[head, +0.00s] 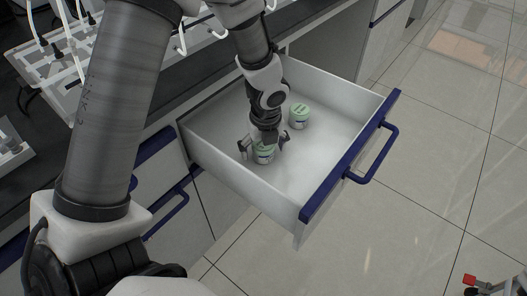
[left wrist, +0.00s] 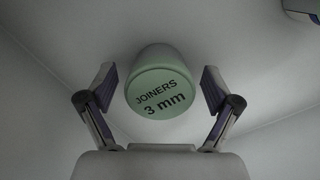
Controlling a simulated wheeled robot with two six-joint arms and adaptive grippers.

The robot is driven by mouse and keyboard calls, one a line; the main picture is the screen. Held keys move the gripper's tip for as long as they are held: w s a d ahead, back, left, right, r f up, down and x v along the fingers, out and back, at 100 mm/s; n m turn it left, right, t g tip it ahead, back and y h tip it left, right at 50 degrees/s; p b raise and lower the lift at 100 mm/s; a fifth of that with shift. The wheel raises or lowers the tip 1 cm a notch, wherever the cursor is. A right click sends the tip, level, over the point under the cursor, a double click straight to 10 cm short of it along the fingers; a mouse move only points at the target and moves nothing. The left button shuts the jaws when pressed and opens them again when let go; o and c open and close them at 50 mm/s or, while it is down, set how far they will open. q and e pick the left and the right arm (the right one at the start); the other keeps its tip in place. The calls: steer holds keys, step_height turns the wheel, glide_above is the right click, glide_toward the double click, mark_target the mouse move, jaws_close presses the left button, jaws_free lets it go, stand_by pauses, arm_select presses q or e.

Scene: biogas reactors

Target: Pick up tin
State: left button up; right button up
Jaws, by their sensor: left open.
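A tin with a green lid (left wrist: 160,92) stands between the open fingers of my left gripper (left wrist: 160,100) in the left wrist view. Its lid reads "JOINERS 3 mm". There is a gap between the tin and each finger. In the head view the same tin (head: 264,156) is partly hidden under my left gripper (head: 263,150), inside the open drawer (head: 325,152). A second tin with a green lid (head: 299,116) stands farther back in the drawer. My right gripper is not in view.
The drawer has white walls and a blue front edge with a blue handle (head: 374,155). A dark worktop with white racks and tubes (head: 58,60) lies at the upper left. The drawer's right part is bare, and tiled floor (head: 440,160) is clear beyond it.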

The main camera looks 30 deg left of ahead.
arm_select(q)
steer(key=c, duration=1.2)
steer(key=shift+r, duration=0.1)
